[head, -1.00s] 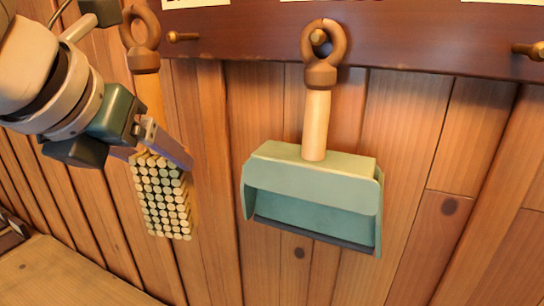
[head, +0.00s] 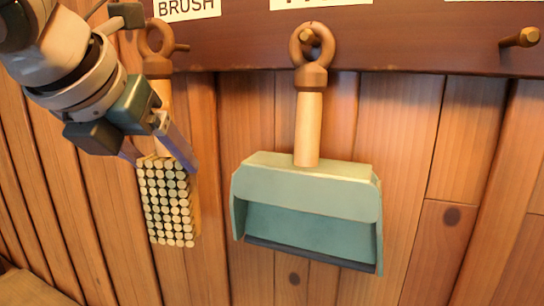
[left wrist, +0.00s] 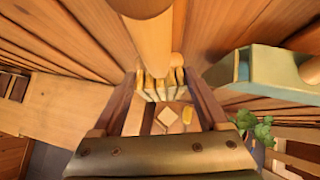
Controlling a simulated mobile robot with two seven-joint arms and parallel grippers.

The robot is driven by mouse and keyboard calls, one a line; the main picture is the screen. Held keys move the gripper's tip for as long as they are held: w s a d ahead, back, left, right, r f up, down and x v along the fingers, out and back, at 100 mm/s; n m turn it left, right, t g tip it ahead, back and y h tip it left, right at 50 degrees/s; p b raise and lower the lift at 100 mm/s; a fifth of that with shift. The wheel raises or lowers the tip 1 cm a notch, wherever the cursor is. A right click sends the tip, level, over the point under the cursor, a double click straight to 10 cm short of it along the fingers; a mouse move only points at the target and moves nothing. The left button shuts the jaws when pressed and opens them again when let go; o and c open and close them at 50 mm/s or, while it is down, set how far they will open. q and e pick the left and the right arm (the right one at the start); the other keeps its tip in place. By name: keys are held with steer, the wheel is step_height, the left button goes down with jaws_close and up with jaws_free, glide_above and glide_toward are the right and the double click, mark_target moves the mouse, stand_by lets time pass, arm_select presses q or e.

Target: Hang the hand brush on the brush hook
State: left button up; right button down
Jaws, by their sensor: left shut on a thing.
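The hand brush (head: 170,205) hangs upright from my left gripper (head: 160,155), with its brown ring at the top and its pale bristle ends facing out. My left gripper is shut on it where the handle meets the head. The brush hook (head: 183,47) is a wooden peg on the dark rail under the BRUSH label. The ring overlaps the peg's left end in the head view; I cannot tell whether the peg passes through it. The left wrist view shows the brush handle (left wrist: 147,40) and bristles between the fingers. My right gripper is out of view.
A green dustpan (head: 308,200) hangs by its ring on the middle peg, right of the brush. A bare peg (head: 520,38) sticks out at the far right. Plank wall lies close behind. A green plant (left wrist: 252,126) shows below in the left wrist view.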

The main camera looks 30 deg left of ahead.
arm_select(q)
steer(key=shift+w+a, duration=0.1)
steer(key=shift+w, duration=0.85)
steer(key=shift+w+a, duration=0.1)
steer(key=shift+w, duration=0.35)
steer(key=shift+w+f+p, duration=0.25)
steer(key=shift+f+p, duration=0.1)
steer(key=shift+f, duration=0.1)
